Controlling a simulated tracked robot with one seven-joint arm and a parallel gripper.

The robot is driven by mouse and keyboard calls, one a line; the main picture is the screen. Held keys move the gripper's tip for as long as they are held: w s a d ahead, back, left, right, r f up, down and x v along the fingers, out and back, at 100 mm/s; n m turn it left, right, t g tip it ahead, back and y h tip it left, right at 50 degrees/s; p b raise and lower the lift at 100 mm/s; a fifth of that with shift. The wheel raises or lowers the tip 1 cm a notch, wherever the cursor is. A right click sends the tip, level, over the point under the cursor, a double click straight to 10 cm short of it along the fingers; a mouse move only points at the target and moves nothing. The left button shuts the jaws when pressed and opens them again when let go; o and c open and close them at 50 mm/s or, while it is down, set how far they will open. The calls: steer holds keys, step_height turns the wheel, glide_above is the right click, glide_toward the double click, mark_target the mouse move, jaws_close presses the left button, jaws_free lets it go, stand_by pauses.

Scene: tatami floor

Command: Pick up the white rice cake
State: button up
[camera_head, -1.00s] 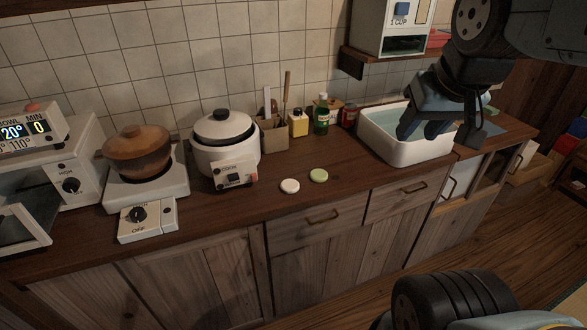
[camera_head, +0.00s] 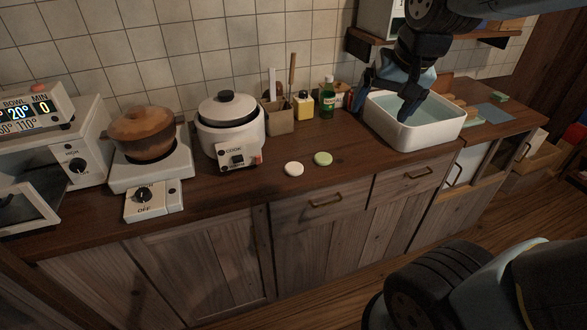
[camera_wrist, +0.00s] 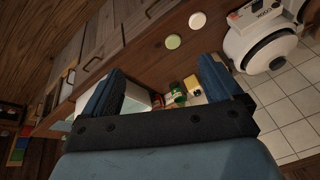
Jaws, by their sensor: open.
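My gripper (camera_head: 386,103) is open and empty, in front of or above the left part of the sink, well to the right of the rice cakes. In the wrist view its two blue fingers (camera_wrist: 163,88) are wide apart.
The white rice cooker (camera_head: 230,125) stands behind and left of the rice cakes. A utensil box (camera_head: 279,118), yellow bottle (camera_head: 303,104) and green bottle (camera_head: 327,98) line the wall. The sink (camera_head: 436,130) is right. A burner with a brown pot (camera_head: 141,136) is left. The counter around the cakes is clear.

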steer(key=w+a+f+m+g+h, duration=0.1)
steer(key=w+a+f+m+g, duration=0.15)
steer(key=w+a+f, duration=0.7)
steer(key=m+t+h, duration=0.2)
steer(key=h, duration=0.1)
glide_toward(294, 167)
steer(key=shift+x, duration=4.1)
steer(key=shift+s, duration=0.1)
steer(key=shift+c, duration=0.4)
steer(key=c, duration=1.1)
